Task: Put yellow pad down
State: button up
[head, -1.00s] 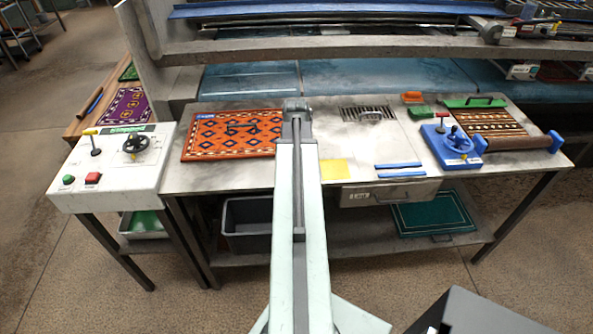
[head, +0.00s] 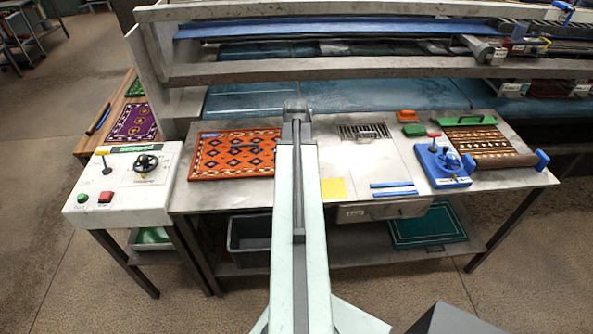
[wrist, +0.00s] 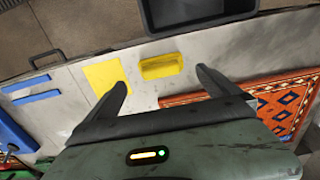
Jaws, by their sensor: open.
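The yellow pad (wrist: 160,65) is a small block lying on the metal bench in the wrist view. It lies between and just beyond the fingertips of my gripper (wrist: 162,80), which is open and empty. A flat yellow square (wrist: 106,76) lies to the left of the pad; it also shows on the bench in the head view (head: 334,188). In the head view my arm hides the pad, and my gripper's fingers cannot be made out.
An orange patterned rug (head: 232,155) lies left of my arm on the bench (head: 365,155). Two blue strips (head: 393,189), a blue device (head: 442,167) and a brown rug (head: 478,141) lie to the right. A control box (head: 124,185) stands at left. A dark bin (head: 249,234) is below.

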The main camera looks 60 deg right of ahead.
notch_tip(320, 180, up, 3)
jog(key=shift+f+p, duration=0.2)
jog(key=shift+p, duration=0.35)
jog(key=shift+f, duration=0.15)
jog(key=shift+w+a, duration=0.15)
jog(key=shift+w, duration=0.05)
jog(key=w+a+n, duration=0.3)
jog(key=w+a, duration=0.9)
jog(key=a, duration=0.1)
jog(key=w+a+n, duration=0.2)
jog(key=w+a, duration=0.1)
jog(key=a, duration=0.9)
jog(key=w+a+n, duration=0.3)
jog(key=a, duration=0.9)
jog(key=w+a+n, duration=0.2)
jog(key=w+a, duration=0.1)
jog(key=a, duration=0.9)
jog(key=shift+w+n, duration=0.25)
jog(key=shift+n, duration=0.15)
